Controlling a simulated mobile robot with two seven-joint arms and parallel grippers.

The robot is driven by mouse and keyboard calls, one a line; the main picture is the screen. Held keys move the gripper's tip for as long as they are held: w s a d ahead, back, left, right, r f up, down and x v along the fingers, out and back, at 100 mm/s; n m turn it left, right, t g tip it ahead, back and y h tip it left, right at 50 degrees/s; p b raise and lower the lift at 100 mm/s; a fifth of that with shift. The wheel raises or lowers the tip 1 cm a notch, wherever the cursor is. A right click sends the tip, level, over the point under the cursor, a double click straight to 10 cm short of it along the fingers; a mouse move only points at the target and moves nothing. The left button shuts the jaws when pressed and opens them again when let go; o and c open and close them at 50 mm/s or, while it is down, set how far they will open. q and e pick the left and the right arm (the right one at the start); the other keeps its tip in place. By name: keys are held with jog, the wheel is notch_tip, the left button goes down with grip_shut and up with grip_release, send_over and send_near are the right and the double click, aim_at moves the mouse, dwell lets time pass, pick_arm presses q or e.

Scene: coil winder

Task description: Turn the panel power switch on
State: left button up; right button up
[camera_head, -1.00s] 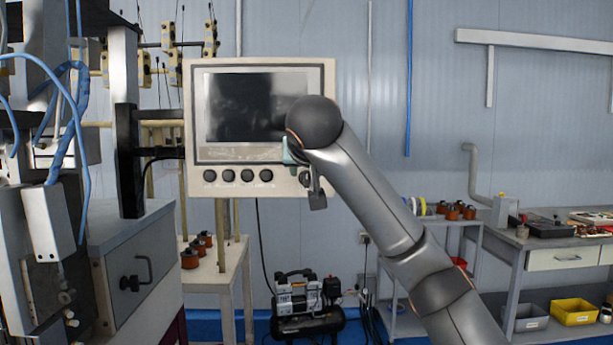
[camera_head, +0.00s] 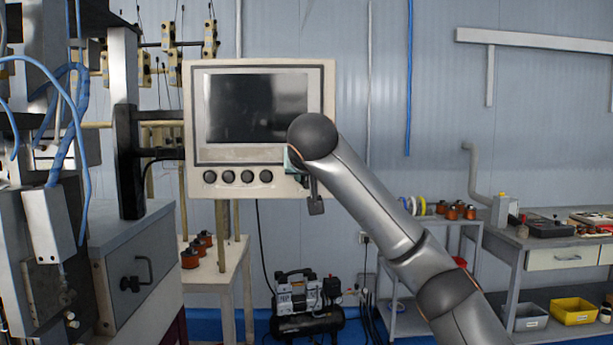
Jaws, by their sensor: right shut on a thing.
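The control panel (camera_head: 260,165) is a beige box with a dark screen (camera_head: 255,107) and a row of black knobs (camera_head: 247,177) along its lower left. My right gripper (camera_head: 298,172) is at the panel's lower right corner, mostly hidden behind my own round wrist. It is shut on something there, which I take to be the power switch. The switch itself is hidden by the gripper and wrist, so its on or off position cannot be told. A small grey plate hangs just below the wrist. My left gripper is not in view.
A grey machine cabinet (camera_head: 135,270) with blue hoses stands close at the left. A small table (camera_head: 220,278) with orange-brown spools and a compressor (camera_head: 305,300) stand below the panel. A workbench (camera_head: 545,243) with bins beneath is at the right.

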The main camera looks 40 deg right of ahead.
grip_shut()
